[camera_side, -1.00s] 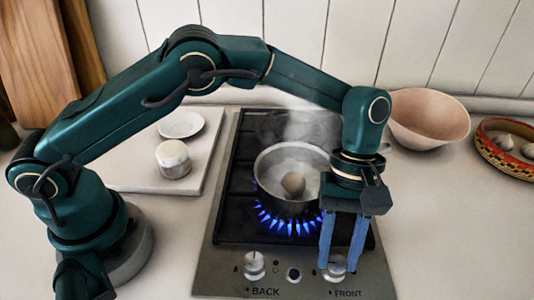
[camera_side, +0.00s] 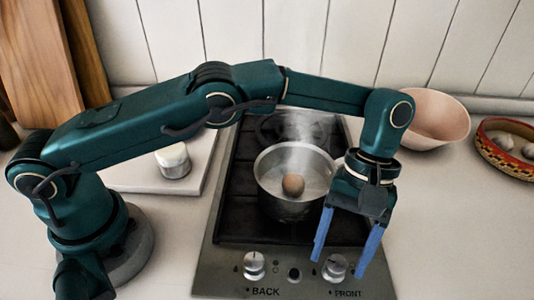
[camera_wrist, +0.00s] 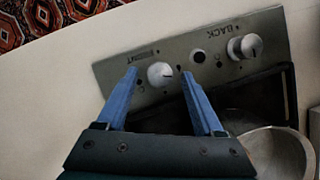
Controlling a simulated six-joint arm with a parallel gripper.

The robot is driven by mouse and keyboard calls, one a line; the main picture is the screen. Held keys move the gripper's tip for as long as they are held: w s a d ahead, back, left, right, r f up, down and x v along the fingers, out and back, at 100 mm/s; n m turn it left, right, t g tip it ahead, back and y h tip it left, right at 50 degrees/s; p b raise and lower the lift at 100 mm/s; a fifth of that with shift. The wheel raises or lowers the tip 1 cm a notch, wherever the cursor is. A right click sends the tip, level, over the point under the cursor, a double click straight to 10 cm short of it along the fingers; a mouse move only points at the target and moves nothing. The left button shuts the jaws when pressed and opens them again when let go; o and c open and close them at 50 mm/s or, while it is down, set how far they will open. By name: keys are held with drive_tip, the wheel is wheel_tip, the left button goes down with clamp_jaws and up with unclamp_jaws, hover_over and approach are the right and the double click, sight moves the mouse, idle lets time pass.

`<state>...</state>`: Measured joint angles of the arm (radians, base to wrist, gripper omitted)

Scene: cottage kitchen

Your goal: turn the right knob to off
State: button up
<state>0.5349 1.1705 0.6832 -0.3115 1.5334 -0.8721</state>
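The right knob (camera_side: 335,267), silver and marked FRONT, is on the hob's front panel. It also shows in the wrist view (camera_wrist: 160,75). My gripper (camera_side: 340,264) is open and empty, its blue fingers spread to either side of the knob with gaps on both sides. In the wrist view my fingertips (camera_wrist: 158,72) flank the knob; how far they are above the panel is hard to tell. The left knob (camera_side: 254,266), marked BACK, stands apart. No flame shows under the steel pot (camera_side: 272,205), which holds water and a brown egg (camera_side: 293,185).
A white board (camera_side: 145,184) with a small lidded jar (camera_side: 173,161) lies left of the hob (camera_side: 225,252). Steam rises from the pot.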

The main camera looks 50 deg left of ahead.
idle(0.3)
drive_tip(key=shift+r, duration=1.95)
drive_tip(key=w+a+r, duration=0.3)
drive_tip(key=a+r, duration=0.4)
drive_tip(key=a, duration=0.4)
drive_tip(key=shift+a, duration=0.15)
drive_tip(key=shift+w, duration=0.1)
drive_tip(key=t+y, duration=0.2)
drive_tip(key=t, duration=0.2)
hover_over(336, 263)
wheel_tip(336, 263, down, 6)
drive_tip(key=shift+f, duration=2.6)
